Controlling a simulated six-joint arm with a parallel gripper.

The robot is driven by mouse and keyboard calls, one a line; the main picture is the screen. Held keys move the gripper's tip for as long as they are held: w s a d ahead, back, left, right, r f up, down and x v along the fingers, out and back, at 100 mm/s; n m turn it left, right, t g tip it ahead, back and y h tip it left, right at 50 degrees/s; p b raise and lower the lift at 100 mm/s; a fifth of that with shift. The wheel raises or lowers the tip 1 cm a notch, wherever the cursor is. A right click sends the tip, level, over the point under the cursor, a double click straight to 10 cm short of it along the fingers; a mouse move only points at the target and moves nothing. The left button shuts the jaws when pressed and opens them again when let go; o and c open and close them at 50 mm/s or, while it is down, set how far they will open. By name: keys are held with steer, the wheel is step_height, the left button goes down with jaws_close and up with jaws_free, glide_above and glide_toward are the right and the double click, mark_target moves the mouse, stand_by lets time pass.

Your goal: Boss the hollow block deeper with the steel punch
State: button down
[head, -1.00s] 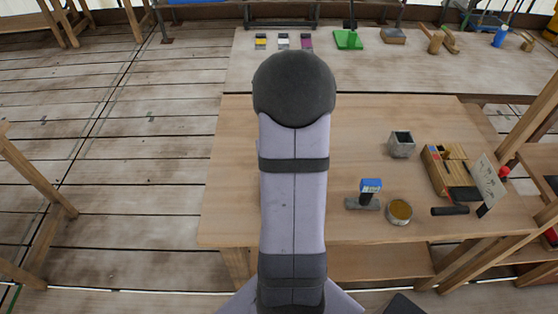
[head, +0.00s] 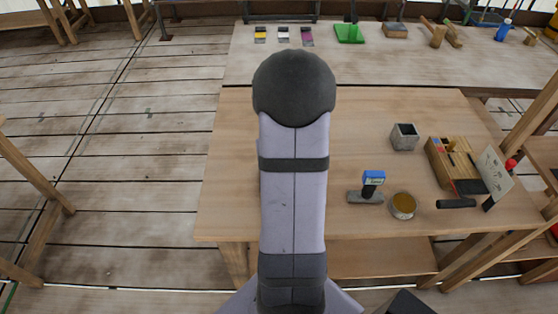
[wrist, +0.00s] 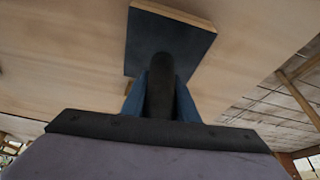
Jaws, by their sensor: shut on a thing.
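In the wrist view my gripper (wrist: 161,80) has its two blue fingers shut on a thick dark rod (wrist: 160,98), apparently the steel punch. Just beyond the fingers is a square block (wrist: 190,38) with a dark face and a pale wooden edge; the rod's end overlaps it, and I cannot tell whether they touch. This may be the hollow block, but no hollow shows. In the head view my arm hides the gripper and its surroundings. A grey open-topped cube (head: 404,137) stands on the bench to the right, apart from my arm.
On the bench's right stand a blue-topped stand (head: 372,184), a round tin (head: 402,205), a wooden rack (head: 450,160), a black cylinder (head: 456,203) and a card (head: 494,170). A rear table (head: 400,68) holds small items. The bench left of my arm (head: 225,165) looks clear.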

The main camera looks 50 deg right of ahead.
steer(key=shift+f, duration=0.1)
steer(key=shift+p, duration=0.3)
steer(key=shift+r+p, duration=1.8)
steer(key=shift+r, duration=0.4)
steer(key=shift+f+m+h, duration=0.15)
steer(key=shift+m+h, duration=0.15)
steer(key=shift+m, duration=0.1)
steer(key=shift+s+a, duration=0.15)
steer(key=shift+s+a+f+m+g, duration=0.2)
steer(key=shift+s+a+m, duration=0.1)
steer(key=shift+s, duration=0.1)
steer(key=shift+s+a+f+m+g, duration=0.1)
steer(key=shift+s+a+f+m, duration=0.1)
steer(key=shift+s+m, duration=0.15)
steer(key=w+a+r+n+y, duration=0.1)
steer(key=w+a+n, duration=0.2)
steer(key=a, duration=0.6)
steer(key=w+a+r+n+t+y, duration=0.1)
steer(key=w+a+r+n, duration=0.1)
steer(key=a, duration=0.8)
steer(key=w+a+r+n+y, duration=0.1)
steer(key=w+a+n, duration=0.3)
steer(key=a, duration=0.5)
steer(key=shift+w+a+r+n+t, duration=0.25)
steer(key=shift+w+a+n+t, duration=0.1)
steer(key=shift+w, duration=0.65)
